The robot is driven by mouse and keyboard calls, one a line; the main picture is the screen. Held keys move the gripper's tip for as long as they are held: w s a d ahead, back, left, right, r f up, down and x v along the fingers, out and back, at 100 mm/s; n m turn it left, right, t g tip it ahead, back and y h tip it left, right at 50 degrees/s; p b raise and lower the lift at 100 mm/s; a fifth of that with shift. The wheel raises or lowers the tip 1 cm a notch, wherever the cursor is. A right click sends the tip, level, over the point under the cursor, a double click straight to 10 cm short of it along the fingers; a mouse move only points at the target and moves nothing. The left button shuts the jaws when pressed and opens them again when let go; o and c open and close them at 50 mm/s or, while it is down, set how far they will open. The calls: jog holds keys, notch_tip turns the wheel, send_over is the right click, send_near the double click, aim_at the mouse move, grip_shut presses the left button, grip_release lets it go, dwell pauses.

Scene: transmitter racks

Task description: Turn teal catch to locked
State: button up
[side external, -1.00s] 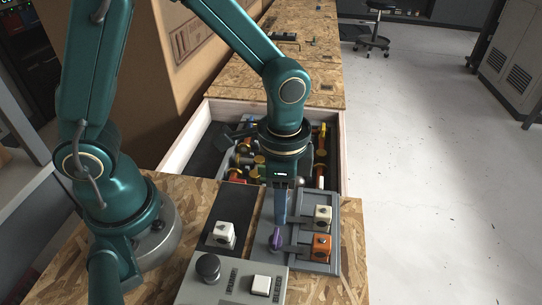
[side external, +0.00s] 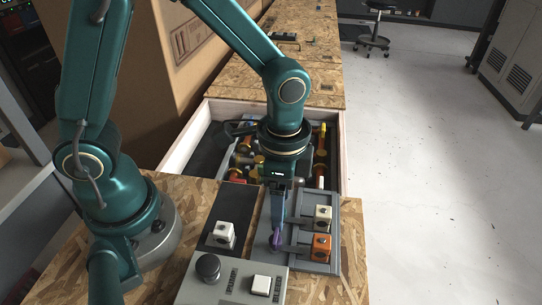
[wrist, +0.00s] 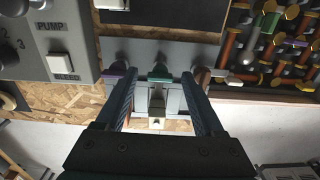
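The teal catch (wrist: 160,75) shows in the wrist view, on a grey panel (wrist: 140,50), between the tips of my gripper (wrist: 160,80). The two fingers stand apart with a gap on each side of the catch, and I see no contact. In the side view my gripper (side external: 277,235) points down at the same panel (side external: 268,215), and the teal catch is hidden there. A purple catch (side external: 274,243) sits at the fingertips in that view. In the wrist view the purple catch (wrist: 115,73) is left of the fingers. The catch's locked or unlocked marking is not readable.
A white block (side external: 323,213) and an orange block (side external: 321,247) stand on the panel's right. A control box (side external: 240,285) with a dark knob and white button is in front. Another white block (side external: 223,235) stands left. A bin (side external: 190,140) of colourful parts lies behind.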

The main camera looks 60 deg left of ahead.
jog(key=shift+r, duration=2.6)
jog(key=shift+w+a+r, duration=0.1)
jog(key=s+a+r+n+t, duration=0.5)
jog(key=s+a+r+n, duration=0.1)
jog(key=n, duration=0.3)
jog(key=shift+s+a+r+t, duration=0.3)
jog(key=shift+a+r, duration=0.25)
jog(key=shift+a, duration=0.2)
